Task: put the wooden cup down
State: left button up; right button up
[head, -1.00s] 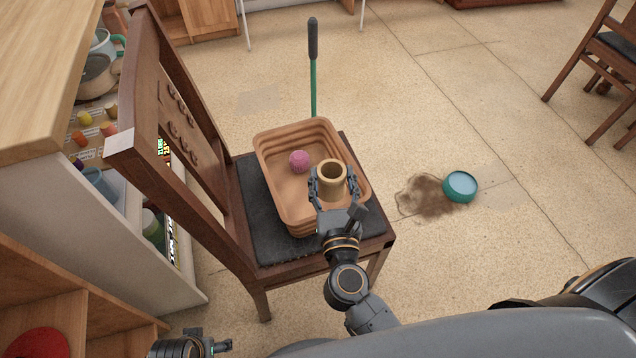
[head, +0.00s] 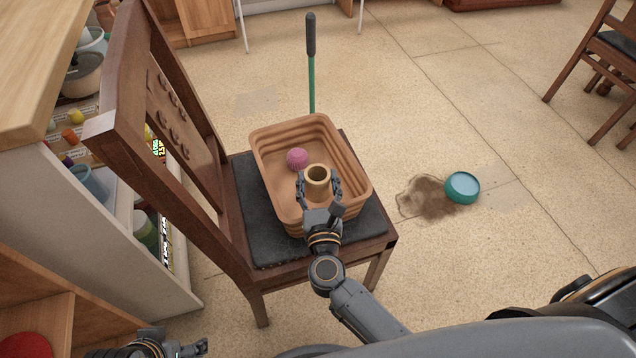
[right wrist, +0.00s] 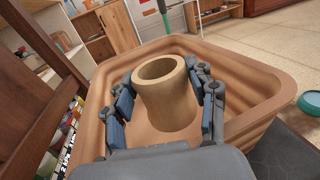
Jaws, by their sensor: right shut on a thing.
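The wooden cup (head: 317,177) is upright between the fingers of my right gripper (head: 319,192), which is shut on it. In the head view the cup is over the inside of an orange-brown ribbed basin (head: 267,181). The right wrist view shows the cup (right wrist: 162,95) within the basin's walls; I cannot tell whether its base touches the floor of the basin. A pink ball (head: 297,159) lies in the basin beside the cup. My left gripper (head: 195,348) is at the bottom edge of the head view, partly cut off, and its jaws are unclear.
The basin stands on a wooden chair's dark seat (head: 259,236). The chair's back (head: 165,110) rises at the left, near a shelf unit. A green-handled tool (head: 312,75) stands behind the basin. A teal bowl (head: 462,187) sits by a brown spill (head: 428,198) on the floor.

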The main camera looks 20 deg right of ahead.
jog(key=shift+f+b, duration=0.65)
jog(key=o, duration=1)
jog(key=shift+o, duration=1.4)
jog(key=shift+s+f, duration=0.1)
